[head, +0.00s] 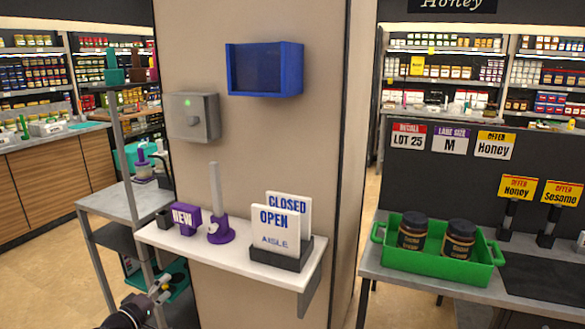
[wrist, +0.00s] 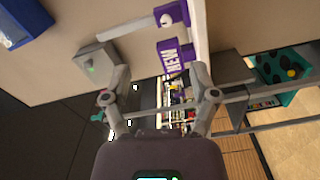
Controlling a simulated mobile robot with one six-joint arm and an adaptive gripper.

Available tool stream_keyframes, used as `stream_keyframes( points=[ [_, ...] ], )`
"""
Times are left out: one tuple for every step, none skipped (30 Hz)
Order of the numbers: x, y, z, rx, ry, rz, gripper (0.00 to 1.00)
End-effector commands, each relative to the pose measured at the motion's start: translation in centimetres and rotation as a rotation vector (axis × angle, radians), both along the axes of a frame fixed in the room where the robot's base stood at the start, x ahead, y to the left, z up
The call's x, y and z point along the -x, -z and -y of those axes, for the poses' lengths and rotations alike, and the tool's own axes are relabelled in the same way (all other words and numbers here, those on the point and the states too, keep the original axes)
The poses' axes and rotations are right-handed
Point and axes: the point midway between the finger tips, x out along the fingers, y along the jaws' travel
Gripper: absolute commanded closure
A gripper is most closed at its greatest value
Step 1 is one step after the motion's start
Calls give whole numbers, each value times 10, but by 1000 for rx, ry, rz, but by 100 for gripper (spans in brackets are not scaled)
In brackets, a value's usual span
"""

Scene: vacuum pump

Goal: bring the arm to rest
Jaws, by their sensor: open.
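My gripper (head: 161,290) is low in the head view, in front of and below the left end of the white shelf (head: 170,238). In the wrist view my gripper (wrist: 158,82) has its two fingers spread apart, with nothing between them. A purple-based device with an upright pale grey cylinder (head: 216,200) stands on the shelf, apart from my gripper. The purple NEW block (head: 185,218) is to its left; it also shows beyond the fingers in the wrist view (wrist: 172,56).
A dark holder (head: 282,257) with OPEN and CLOSED signs stands on the shelf. A grey box (head: 192,117) with a green light and a blue wall bin (head: 265,68) are above. A grey rack (head: 110,190) stands left. A green tray (head: 437,262) holds two jars on the right counter.

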Motion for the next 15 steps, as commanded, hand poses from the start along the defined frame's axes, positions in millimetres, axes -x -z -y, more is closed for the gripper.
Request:
stream_keyframes(
  points=[
    [-3,2,6,-3,9,-8,24],
    [-4,3,9,-5,14,-13,24],
    [-7,4,13,-8,21,-18,24],
    [-8,5,16,-10,26,-23,24],
    [-10,6,20,-13,31,-29,24],
    [-12,8,25,-17,39,-37,24],
    [-14,9,28,-19,44,-43,24],
    [-15,10,31,-22,49,-48,24],
    [-17,12,35,-27,56,-56,24],
    [-19,13,40,-31,63,-65,24],
    [-21,15,44,-35,70,-73,24],
    [-23,17,50,-39,79,-82,24],
    [-25,19,55,-46,88,-92,24],
    [-27,21,60,-51,95,-102,24],
    [-30,24,67,-57,106,-114,24]
  ],
)
